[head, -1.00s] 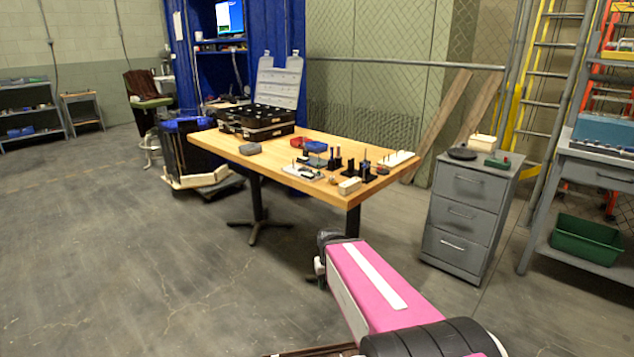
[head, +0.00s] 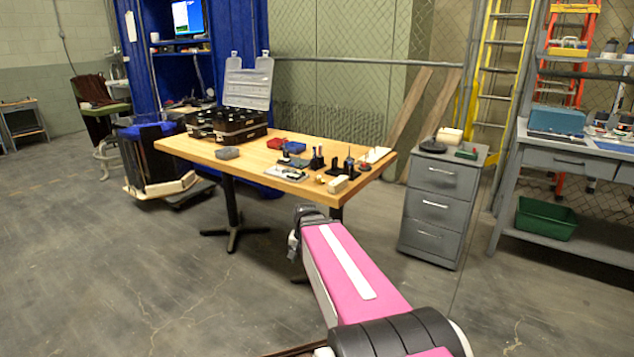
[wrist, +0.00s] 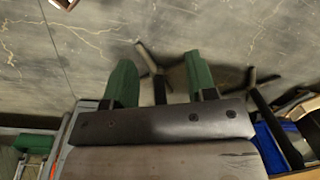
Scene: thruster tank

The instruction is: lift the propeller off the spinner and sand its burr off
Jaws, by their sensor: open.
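My gripper shows in the wrist view (wrist: 157,85) with its two green fingers apart and nothing between them. It points at bare concrete floor and the table's dark feet. In the head view my pink arm reaches forward, and its end is low, in front of the wooden table (head: 200,149). Small parts and tools stand on the table's right half, among them a flat pale board (head: 287,173) and dark upright holders (head: 317,160). A propeller, a spinner and a sanding tool are too small to tell apart among these.
A grey drawer cabinet (head: 436,205) stands right of the table, with a dark disc (head: 433,146) on top. A workbench (head: 575,160) is at far right.

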